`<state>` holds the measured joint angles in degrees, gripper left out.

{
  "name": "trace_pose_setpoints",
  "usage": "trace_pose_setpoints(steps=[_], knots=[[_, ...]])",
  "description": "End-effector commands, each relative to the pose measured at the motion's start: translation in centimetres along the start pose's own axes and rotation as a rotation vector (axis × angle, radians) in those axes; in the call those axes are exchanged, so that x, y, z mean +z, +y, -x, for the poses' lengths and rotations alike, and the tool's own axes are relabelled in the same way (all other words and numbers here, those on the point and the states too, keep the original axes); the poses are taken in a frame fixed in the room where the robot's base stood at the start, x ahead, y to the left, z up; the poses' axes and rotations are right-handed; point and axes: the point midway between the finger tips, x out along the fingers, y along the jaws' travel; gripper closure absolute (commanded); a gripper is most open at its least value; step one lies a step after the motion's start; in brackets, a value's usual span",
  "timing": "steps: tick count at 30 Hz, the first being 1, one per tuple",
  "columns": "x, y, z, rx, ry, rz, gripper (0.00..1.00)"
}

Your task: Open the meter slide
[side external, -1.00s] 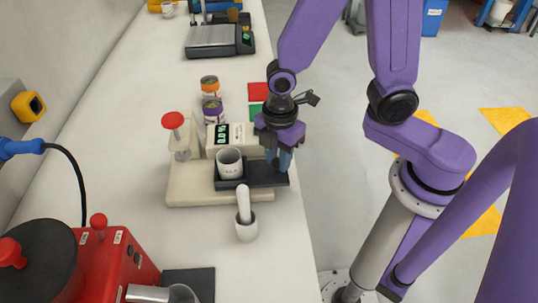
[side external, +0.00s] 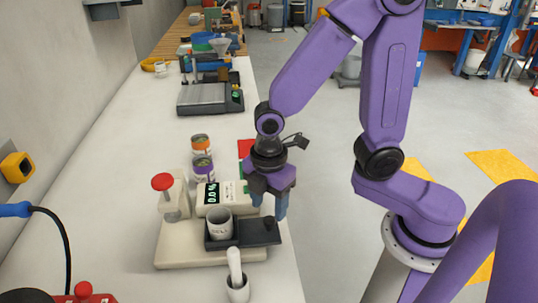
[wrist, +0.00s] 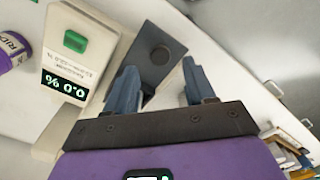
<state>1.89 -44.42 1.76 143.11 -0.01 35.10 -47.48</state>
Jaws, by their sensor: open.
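The meter (side external: 175,245) is a cream base with a display box (side external: 213,195) reading 0.0 %. Its dark slide (side external: 256,238) carries a white cup (side external: 219,225) at its left part and juts past the base on the right. A round dark knob (side external: 268,223) stands on the slide's right end; the knob also shows in the wrist view (wrist: 160,55). My gripper (side external: 269,207) is open and empty above the slide's right end. In the wrist view my gripper (wrist: 158,70) has its fingertips on either side of the knob's line, with the knob just beyond them.
A red-topped post (side external: 163,183) rises from the base's left. Jars (side external: 202,168) stand behind. A mortar with pestle (side external: 238,288) stands close in front. Red and green pads lie behind my gripper. The counter's edge is just right of the slide.

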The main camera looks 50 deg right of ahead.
Motion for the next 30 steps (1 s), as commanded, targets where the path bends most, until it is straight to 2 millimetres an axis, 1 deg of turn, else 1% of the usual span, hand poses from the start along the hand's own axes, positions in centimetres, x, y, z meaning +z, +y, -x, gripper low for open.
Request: trace_pose_setpoints(steps=[1,5,15,18,21,24,30], knots=[[-0.1,0.1,1.0,0.006,0.006,0.0,0.46],[-0.1,0.1,3.2,0.007,0.006,0.0,0.46],[-0.1,0.1,9.6,0.005,0.005,0.0,0.46],[0.0,0.0,11.2,0.004,0.004,0.0,0.46],[-0.1,0.1,12.4,0.003,0.003,-0.001,0.46],[0.0,0.0,13.1,0.001,0.001,0.0,0.46],[0.0,0.0,13.6,0.0,0.0,0.0,0.46]])
